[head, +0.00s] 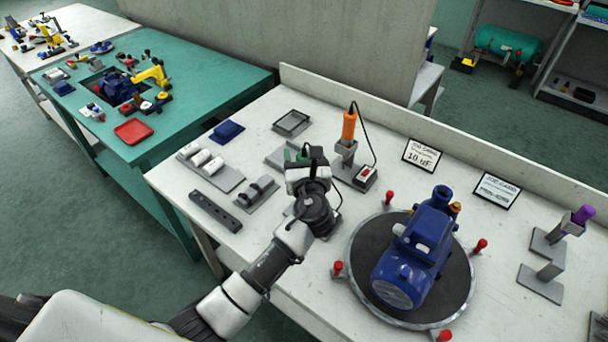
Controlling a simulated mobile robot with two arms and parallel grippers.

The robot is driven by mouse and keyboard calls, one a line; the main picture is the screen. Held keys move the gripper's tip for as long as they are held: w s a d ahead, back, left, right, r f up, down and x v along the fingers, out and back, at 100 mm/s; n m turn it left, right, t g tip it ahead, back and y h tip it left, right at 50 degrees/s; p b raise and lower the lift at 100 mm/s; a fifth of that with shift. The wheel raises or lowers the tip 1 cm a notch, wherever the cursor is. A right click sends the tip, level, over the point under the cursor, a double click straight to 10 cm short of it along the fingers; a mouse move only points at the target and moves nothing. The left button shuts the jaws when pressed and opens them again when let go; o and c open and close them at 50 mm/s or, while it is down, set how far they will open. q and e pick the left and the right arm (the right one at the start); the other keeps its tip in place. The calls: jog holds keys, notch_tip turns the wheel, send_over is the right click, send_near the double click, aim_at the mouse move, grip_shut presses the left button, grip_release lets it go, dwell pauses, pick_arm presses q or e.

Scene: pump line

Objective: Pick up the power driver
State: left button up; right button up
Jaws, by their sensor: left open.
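An orange tool (349,126) with a black cord, which looks like the power driver, stands upright in a grey holder (345,150) at the back middle of the white bench. Its cord runs down to a small box with a red button (367,174). My left gripper (314,156) is over the bench just left of the holder, a little apart from the orange tool in the picture. It is open, and its fingers are small and partly hidden by the wrist. My right gripper is not in view.
A blue pump (415,250) sits on a round turntable (458,299) with red knobs, right of my arm. Two label signs (422,155) stand behind. A purple-handled tool (582,215) stands at right. Grey trays and holders (216,211) lie left of my arm.

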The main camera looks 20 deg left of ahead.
pick_arm(q)
jog(key=shift+w+a+f, duration=0.1)
jog(key=shift+w+a, duration=0.05)
jog(key=shift+w, duration=0.35)
jog(key=shift+s, duration=0.1)
jog(key=shift+c, duration=0.2)
jog(key=c, duration=1)
notch_tip(320, 180, up, 23)
jog(key=p, duration=0.7)
